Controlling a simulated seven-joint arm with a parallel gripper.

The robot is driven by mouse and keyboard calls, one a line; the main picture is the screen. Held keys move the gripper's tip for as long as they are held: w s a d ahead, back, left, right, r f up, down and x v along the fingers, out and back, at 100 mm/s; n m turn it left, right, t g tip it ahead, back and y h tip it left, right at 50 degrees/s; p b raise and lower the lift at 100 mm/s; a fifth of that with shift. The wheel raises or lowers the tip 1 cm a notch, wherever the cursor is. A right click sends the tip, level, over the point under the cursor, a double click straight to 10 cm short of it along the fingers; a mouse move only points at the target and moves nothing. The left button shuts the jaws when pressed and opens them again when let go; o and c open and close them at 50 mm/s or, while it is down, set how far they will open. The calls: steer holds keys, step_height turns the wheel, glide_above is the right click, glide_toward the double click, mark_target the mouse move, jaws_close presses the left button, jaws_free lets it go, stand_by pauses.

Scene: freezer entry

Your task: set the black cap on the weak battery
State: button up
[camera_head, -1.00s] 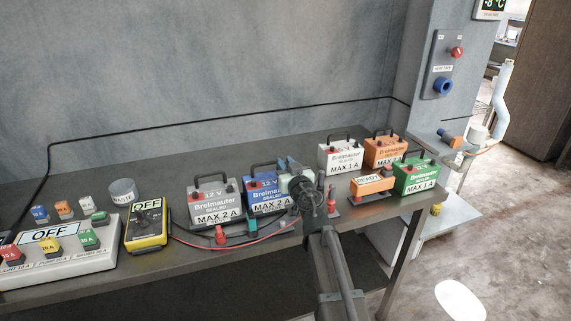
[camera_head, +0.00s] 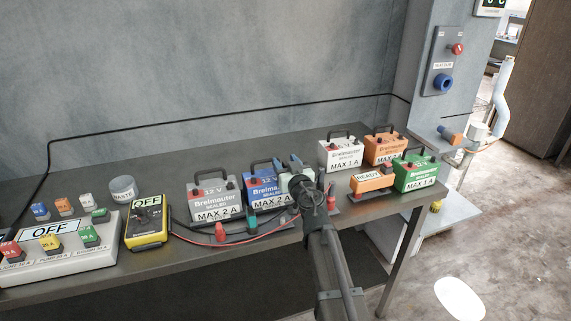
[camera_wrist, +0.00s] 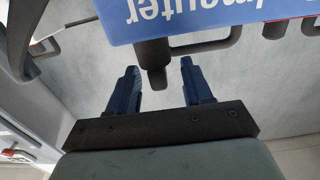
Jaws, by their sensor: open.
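My gripper (camera_head: 288,162) is open beside the right end of the blue battery (camera_head: 262,187) on the bench and partly hides it. In the wrist view, the two blue fingers of my gripper (camera_wrist: 157,75) stand apart, with a dark rounded piece (camera_wrist: 154,62) between their tips. That piece is at the edge of the blue battery (camera_wrist: 200,16); I cannot tell whether it is the black cap or a terminal, or whether a finger touches it. A grey battery (camera_head: 213,200) stands to the left. No marking I can read says which battery is weak.
White (camera_head: 340,152), orange (camera_head: 384,148) and green (camera_head: 414,174) batteries stand at right, near the orange READY box (camera_head: 371,182). Red (camera_head: 220,233) and teal (camera_head: 251,223) clips with wires lie in front. A yellow meter (camera_head: 147,222) and switch panel (camera_head: 50,265) fill the left.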

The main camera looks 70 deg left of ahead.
steer(key=d, duration=1.3)
steer(key=shift+d, duration=0.35)
